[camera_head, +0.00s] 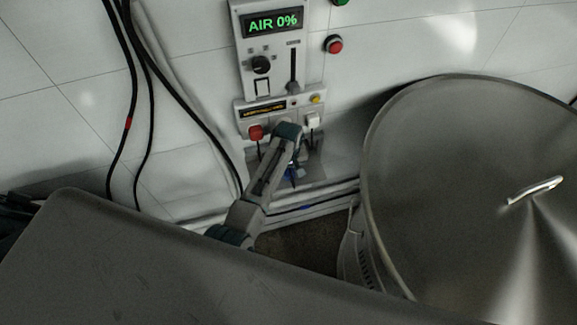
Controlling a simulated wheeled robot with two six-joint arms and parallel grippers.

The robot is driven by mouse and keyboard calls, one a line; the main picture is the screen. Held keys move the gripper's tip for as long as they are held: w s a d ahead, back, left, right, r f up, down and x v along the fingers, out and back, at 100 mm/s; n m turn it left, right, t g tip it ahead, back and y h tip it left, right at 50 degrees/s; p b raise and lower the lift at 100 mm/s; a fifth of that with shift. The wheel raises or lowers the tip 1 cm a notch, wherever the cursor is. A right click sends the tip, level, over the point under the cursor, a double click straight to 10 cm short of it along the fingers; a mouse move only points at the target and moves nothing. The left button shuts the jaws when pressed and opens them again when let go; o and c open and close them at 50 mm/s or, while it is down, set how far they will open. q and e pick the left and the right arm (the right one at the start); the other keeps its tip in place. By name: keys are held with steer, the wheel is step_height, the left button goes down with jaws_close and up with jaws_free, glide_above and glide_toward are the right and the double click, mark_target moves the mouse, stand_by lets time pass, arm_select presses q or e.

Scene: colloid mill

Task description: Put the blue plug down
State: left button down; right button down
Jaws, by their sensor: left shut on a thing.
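My left gripper (298,162) is in front of the wall, just below the panel with the coloured buttons. It is shut on the blue plug (291,177), which shows only as a small dark blue patch under the wrist. The gripper and my arm hide most of the plug. I cannot tell whether the plug touches the grey surface behind it. My right gripper is not in view.
A control box reading "AIR 0%" (273,22) is on the tiled wall above a panel with a red knob (256,132). A large steel lid (460,170) fills the right. Black cables (131,90) hang at left. A grey surface (130,270) covers the front left.

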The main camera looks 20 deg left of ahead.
arm_select(q)
steer(key=shift+w+a+f, duration=0.1)
steer(key=shift+w+f, duration=0.1)
steer(key=shift+f, duration=0.55)
steer(key=shift+w+a, duration=0.1)
steer(key=shift+r, duration=0.2)
steer(key=shift+s+r, duration=0.15)
steer(key=shift+s, duration=0.15)
steer(key=shift+s+d, duration=0.15)
steer(key=shift+d, duration=0.05)
steer(key=shift+f, duration=0.35)
steer(key=shift+w+f, duration=0.2)
steer(key=c, duration=1)
jaws_free()
steer(key=shift+a, duration=0.1)
steer(key=shift+o, duration=0.2)
steer(key=shift+s+r, duration=0.1)
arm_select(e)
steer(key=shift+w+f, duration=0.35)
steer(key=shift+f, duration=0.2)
